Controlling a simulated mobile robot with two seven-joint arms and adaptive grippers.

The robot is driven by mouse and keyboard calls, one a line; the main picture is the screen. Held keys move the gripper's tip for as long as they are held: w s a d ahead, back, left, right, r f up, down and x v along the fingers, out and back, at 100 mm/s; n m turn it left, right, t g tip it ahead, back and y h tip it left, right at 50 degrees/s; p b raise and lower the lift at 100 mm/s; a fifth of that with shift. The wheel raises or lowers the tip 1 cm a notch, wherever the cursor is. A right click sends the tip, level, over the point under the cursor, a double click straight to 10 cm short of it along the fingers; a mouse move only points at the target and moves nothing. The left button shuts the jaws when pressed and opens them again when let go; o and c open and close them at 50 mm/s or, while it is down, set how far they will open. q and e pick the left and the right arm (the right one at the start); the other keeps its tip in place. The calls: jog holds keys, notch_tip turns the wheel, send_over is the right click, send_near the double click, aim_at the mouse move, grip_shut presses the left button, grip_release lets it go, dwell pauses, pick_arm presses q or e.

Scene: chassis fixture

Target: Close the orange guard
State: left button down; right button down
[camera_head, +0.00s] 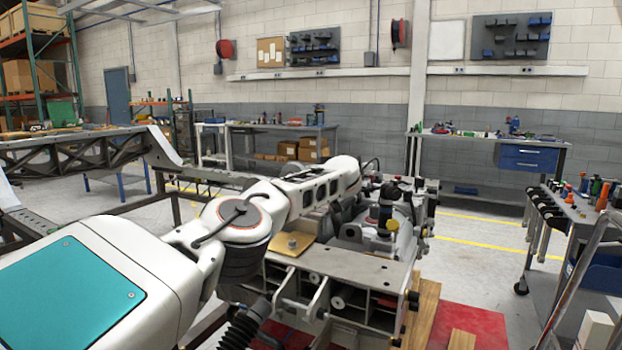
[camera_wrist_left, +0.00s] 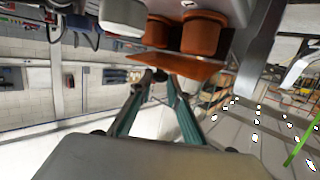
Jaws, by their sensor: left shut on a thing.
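The orange guard (camera_wrist_left: 178,66) shows in the left wrist view as a flat orange plate. Two orange rounded parts (camera_wrist_left: 204,34) sit just above it; I cannot tell if they belong to the guard. My left gripper (camera_wrist_left: 160,77) has its teal fingers converging at the plate's lower edge, shut on the guard. In the head view my left arm reaches over the chassis fixture (camera_head: 350,277), and its end hides the gripper and the guard. My right gripper is not in view.
The metal fixture has clamps and posts (camera_head: 388,222) right of my arm's end. A tool cart (camera_head: 575,225) stands at the right. A long dark chassis frame (camera_head: 80,157) lies at the left. Open floor lies between the fixture and the cart.

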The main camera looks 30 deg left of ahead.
pick_arm(q)
jog(key=shift+d+f+m+t+y, duration=0.15)
jog(key=shift+f+m+y, duration=0.15)
jog(key=shift+f, duration=0.2)
jog(key=shift+d+f+m+t+y, duration=0.15)
jog(key=shift+f+m+y, duration=0.15)
jog(key=shift+f, duration=0.15)
jog(key=shift+d+f+m+y, duration=0.2)
jog(key=shift+f+m+y, duration=0.2)
jog(key=shift+t, duration=0.3)
jog(key=c, duration=2.2)
grip_release()
jog(key=shift+w+a, duration=0.1)
jog(key=shift+r, duration=0.1)
